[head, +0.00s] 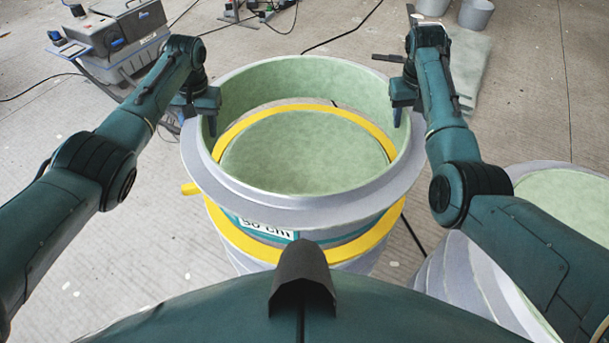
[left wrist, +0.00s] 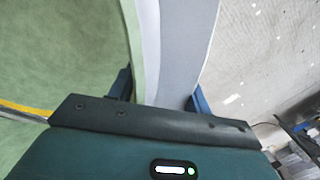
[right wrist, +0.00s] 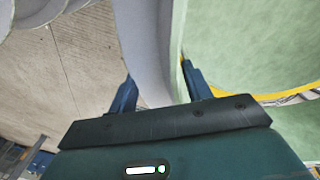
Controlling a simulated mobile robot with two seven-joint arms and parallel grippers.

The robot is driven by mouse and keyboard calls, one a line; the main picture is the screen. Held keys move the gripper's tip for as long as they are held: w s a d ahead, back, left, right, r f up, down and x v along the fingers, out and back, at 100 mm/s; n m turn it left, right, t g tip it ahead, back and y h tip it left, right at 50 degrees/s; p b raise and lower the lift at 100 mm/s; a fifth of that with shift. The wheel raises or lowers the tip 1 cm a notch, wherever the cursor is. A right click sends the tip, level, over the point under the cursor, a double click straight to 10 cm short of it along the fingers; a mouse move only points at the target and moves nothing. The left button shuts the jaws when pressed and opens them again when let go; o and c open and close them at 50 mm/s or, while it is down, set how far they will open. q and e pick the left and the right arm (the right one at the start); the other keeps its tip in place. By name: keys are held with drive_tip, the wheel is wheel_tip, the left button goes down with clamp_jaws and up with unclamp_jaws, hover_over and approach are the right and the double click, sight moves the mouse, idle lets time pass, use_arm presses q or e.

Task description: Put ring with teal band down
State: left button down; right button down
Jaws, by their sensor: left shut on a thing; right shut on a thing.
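The ring with teal band (head: 300,207) is a wide pale-grey ring with a light green inside, in the middle of the head view. Its teal band (head: 285,234) with a "50 cm" label shows below the flange. My left gripper (head: 209,117) is shut on its left wall, and my right gripper (head: 400,103) on its right wall. The wall also shows between the fingers in the left wrist view (left wrist: 160,60) and right wrist view (right wrist: 152,50). Below it is a mould with a yellow rim (head: 247,244). Floor shows through a gap inside the ring, so the ring appears raised above that rim.
Another grey mould with a green top (head: 570,200) stands close at the right. A grey machine (head: 115,35) on a cart is at the back left. Cables lie on the floor (head: 100,230). A pale green sheet (head: 467,65) and small grey tubs (head: 475,14) are at the back right.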

use_arm(q)
drive_tip(key=shift+w+d+f, duration=0.1)
drive_tip(key=shift+w+f, duration=0.05)
use_arm(e)
drive_tip(key=shift+a+f, duration=0.15)
drive_tip(key=shift+f, duration=0.1)
